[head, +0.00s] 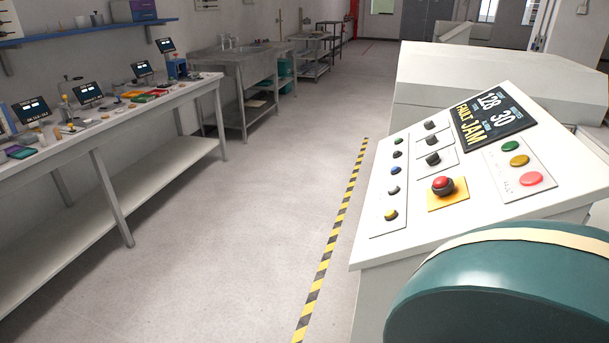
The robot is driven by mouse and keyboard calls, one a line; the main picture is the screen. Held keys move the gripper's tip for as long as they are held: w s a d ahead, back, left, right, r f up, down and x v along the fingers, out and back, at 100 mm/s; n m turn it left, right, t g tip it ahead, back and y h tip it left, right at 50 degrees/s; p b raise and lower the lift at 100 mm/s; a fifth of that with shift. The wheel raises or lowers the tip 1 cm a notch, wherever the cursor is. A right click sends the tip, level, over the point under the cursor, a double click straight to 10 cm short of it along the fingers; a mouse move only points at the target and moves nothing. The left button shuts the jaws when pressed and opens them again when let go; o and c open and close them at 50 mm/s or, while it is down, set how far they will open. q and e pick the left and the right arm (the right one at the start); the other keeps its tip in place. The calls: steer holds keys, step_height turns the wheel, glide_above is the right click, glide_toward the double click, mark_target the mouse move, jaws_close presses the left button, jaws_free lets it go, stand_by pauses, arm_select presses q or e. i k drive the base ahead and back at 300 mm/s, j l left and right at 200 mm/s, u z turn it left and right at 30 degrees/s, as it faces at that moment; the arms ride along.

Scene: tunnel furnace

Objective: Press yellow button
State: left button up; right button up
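A white sloped control panel (467,190) stands at the right in the head view. A yellow button (519,161) sits on its right plate, between a green button (510,146) above and a pink-red button (531,179) below. A second, smaller yellow button (391,215) is at the bottom of the left strip, under several green, blue and pale ones. A red mushroom button (442,185) sits on a yellow square plate between them. The display (488,118) reads "FAULT JAM", with 128 and 30. Neither of my grippers is in view.
A long bench (120,113) with small screens and trays runs along the left wall. A steel sink table (237,72) stands beyond it. A yellow-black floor stripe (335,232) runs beside the panel. The grey floor between bench and stripe is clear.

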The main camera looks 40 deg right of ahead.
mark_target(390, 213)
steer(key=i, duration=0.5)
steer(key=i+j+z, duration=0.1)
steer(key=i, duration=0.4)
steer(key=i+j+z, duration=0.1)
steer(key=i, duration=0.35)
steer(key=i+l+z, duration=0.1)
steer(key=i+z, duration=0.35)
steer(key=i, duration=0.25)
steer(key=i+j+z, duration=0.15)
steer(key=i+z, duration=0.3)
steer(key=i, duration=0.25)
steer(key=i+z, duration=0.5)
steer(key=i+j+z, duration=0.3)
steer(key=z, duration=0.2)
steer(key=i+z, duration=0.1)
steer(key=z, duration=2.85)
